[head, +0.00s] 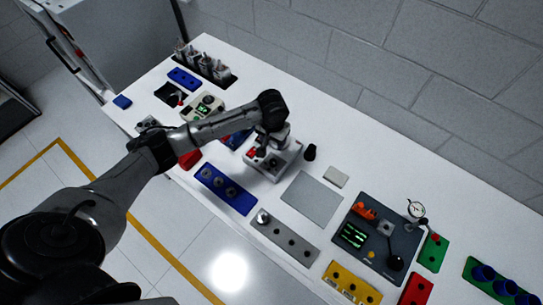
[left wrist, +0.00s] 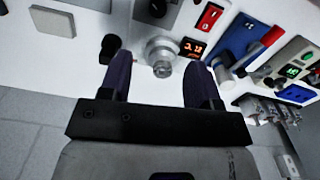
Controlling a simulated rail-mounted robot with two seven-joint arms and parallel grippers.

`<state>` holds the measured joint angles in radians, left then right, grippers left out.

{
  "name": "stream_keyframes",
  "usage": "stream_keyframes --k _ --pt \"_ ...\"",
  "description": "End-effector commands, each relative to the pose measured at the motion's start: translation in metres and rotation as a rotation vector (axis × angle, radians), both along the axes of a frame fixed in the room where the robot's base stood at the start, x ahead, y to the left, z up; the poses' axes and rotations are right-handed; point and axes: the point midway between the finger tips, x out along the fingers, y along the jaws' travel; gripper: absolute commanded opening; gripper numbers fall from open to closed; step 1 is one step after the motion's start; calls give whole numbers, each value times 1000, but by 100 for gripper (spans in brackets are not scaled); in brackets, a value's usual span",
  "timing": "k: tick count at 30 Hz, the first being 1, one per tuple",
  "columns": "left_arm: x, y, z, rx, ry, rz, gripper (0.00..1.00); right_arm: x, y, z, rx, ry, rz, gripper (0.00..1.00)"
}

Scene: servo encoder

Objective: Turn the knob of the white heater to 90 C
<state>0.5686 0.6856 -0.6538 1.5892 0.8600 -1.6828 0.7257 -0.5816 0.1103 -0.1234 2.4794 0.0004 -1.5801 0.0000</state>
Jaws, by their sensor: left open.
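The white heater (head: 287,160) is a white box in the middle of the table in the head view, partly hidden under my left gripper (head: 266,143). In the left wrist view its round metallic knob (left wrist: 160,50) is on the white face, beside a small display (left wrist: 193,47) with red digits too small to read surely. My left gripper (left wrist: 158,68) is open, with one dark finger on each side of the knob. The knob shows between and just beyond the fingertips; I cannot tell whether they touch it. My right gripper is not in view.
A red switch (left wrist: 209,17) sits near the display. A blue block (head: 226,189) and a grey block with holes (head: 285,242) lie along the front edge. A grey plate (head: 312,199) lies right of the heater. A black cylinder (head: 310,152) stands close by.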

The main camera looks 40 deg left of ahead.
Motion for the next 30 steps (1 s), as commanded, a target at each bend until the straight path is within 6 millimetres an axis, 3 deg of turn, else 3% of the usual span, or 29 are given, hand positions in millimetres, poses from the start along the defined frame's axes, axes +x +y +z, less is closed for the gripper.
stream_keyframes --k 5,10,24,30 --pt "-1 0 -2 3 4 112 57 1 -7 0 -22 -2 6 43" --pt "-1 -1 -16 4 6 135 57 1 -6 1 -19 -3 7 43" --pt "-1 -1 -99 4 4 132 57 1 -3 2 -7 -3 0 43" --pt "-1 0 -124 4 2 132 57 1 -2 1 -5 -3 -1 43"
